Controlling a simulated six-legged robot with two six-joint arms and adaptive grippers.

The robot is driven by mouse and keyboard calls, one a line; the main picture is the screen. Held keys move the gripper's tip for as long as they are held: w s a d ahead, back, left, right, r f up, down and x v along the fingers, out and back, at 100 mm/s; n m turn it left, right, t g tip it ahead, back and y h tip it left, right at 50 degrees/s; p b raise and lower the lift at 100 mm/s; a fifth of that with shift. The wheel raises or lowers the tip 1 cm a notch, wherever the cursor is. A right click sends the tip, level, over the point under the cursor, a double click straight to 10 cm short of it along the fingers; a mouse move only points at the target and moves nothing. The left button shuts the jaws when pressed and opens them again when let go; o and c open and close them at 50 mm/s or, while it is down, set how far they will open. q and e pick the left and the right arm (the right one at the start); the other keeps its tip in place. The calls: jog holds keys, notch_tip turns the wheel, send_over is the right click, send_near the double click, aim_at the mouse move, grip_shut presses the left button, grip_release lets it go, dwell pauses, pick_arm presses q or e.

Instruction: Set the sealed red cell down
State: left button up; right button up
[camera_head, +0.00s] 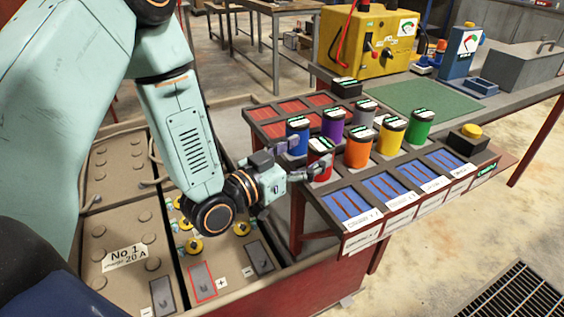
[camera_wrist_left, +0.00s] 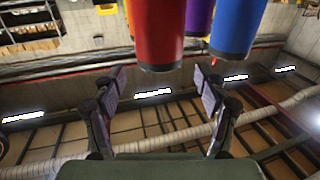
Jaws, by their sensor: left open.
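The red cell (camera_head: 321,163), a cylinder with a dark lid and a white-green label, is upright at the rack's near-left part. It also shows in the wrist view (camera_wrist_left: 158,35) at the top centre, its dark lower end in sight. My left gripper (camera_head: 305,162) is beside it from the left, its fingers apart. In the wrist view my left gripper (camera_wrist_left: 159,78) has open fingers with a gap between them, and the red cell is just beyond. Whether a finger touches it I cannot tell. My right gripper is not in view.
Blue (camera_head: 297,138), purple (camera_head: 333,125), orange (camera_head: 357,150), yellow (camera_head: 391,137) and green (camera_head: 420,128) cells stand close by on the rack (camera_head: 362,228). A yellow button box (camera_head: 470,138) is at its right. A yellow machine (camera_head: 365,40) stands behind. Battery units (camera_head: 125,265) lie below my arm.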

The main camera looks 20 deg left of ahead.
pick_arm(q)
jog(key=p+v, duration=0.2)
jog(key=v, duration=0.5)
jog(key=shift+s, duration=0.1)
jog(key=s+d+f+n+g+y, duration=0.1)
jog(key=s+f+g+y, duration=0.1)
jog(key=s+f+g, duration=0.5)
jog(key=s+d+f+n+g+y, duration=0.1)
jog(key=s+f+g, duration=0.15)
jog(key=f, duration=0.95)
jog(key=s+a+f+n+g+y, duration=0.1)
jog(key=s+a+f+g+y, duration=0.1)
jog(key=s, duration=0.7)
jog(key=s+a+f+n+g+y, duration=0.2)
jog(key=s+f+g, duration=0.3)
jog(key=s, duration=0.3)
jog(key=shift+s+f, duration=0.4)
